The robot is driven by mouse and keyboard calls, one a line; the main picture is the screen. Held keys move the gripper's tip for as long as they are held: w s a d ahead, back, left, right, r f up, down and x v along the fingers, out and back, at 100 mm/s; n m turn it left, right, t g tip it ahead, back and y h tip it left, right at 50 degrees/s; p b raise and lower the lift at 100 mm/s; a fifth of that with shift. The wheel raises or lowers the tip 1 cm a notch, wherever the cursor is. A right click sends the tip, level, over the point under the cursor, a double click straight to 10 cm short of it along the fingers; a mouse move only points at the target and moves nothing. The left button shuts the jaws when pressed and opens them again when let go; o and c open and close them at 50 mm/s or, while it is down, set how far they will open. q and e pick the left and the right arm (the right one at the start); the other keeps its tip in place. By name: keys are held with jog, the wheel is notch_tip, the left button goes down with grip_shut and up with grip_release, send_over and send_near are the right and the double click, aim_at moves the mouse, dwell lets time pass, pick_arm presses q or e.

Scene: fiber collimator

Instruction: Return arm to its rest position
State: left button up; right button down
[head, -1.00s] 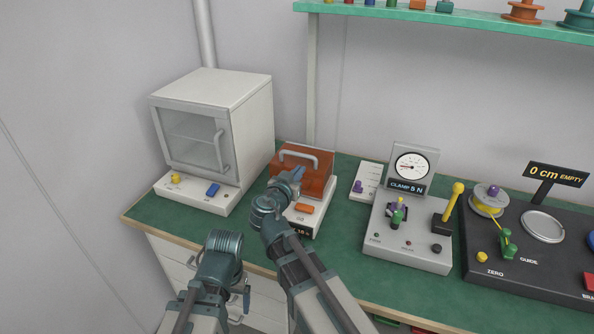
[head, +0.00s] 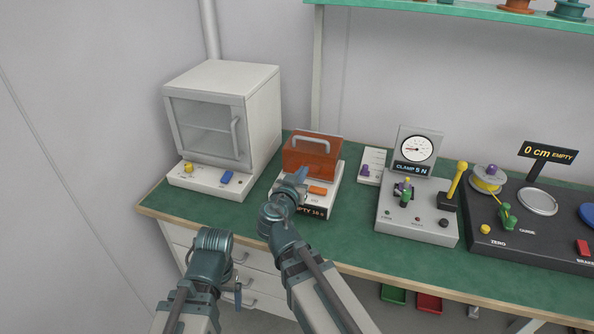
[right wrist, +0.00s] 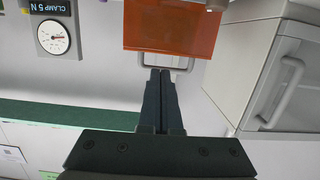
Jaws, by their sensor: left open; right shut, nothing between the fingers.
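My right gripper (head: 300,176) is in front of the orange-covered device, near the bench's front edge. In the right wrist view its fingers (right wrist: 160,74) are together with nothing between them. The orange cover (head: 312,153) has a pale handle and stands behind the fingertips; it also shows in the right wrist view (right wrist: 172,28), its handle near the tips. Whether they touch is hard to tell. My left gripper (head: 238,290) is small and partly hidden beside its arm, low in front of the drawers, holding nothing that I can see.
A white oven (head: 225,125) with a closed glass door stands on the left of the green bench (head: 345,235). A grey clamp unit (head: 418,215) and a black measuring unit (head: 530,230) stand to the right. White drawers (head: 260,275) are under the bench.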

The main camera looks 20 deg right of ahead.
pick_arm(q)
notch_tip(320, 180, up, 10)
jog(key=p, duration=1)
pick_arm(e)
jog(key=s+a+f+n+g+y, duration=0.4)
jog(key=s+a+g, duration=0.3)
jog(key=s, duration=0.3)
jog(key=s+a+f+n+g+y, duration=0.3)
jog(key=s+a+n+g, duration=0.3)
jog(key=s, duration=0.5)
jog(key=shift+s+a+f+g+y, duration=0.35)
jog(key=shift+a+f, duration=0.2)
jog(key=shift+a, duration=0.35)
pick_arm(q)
jog(key=shift+r, duration=0.1)
jog(key=shift+c, duration=0.4)
pick_arm(e)
jog(key=shift+w, duration=0.1)
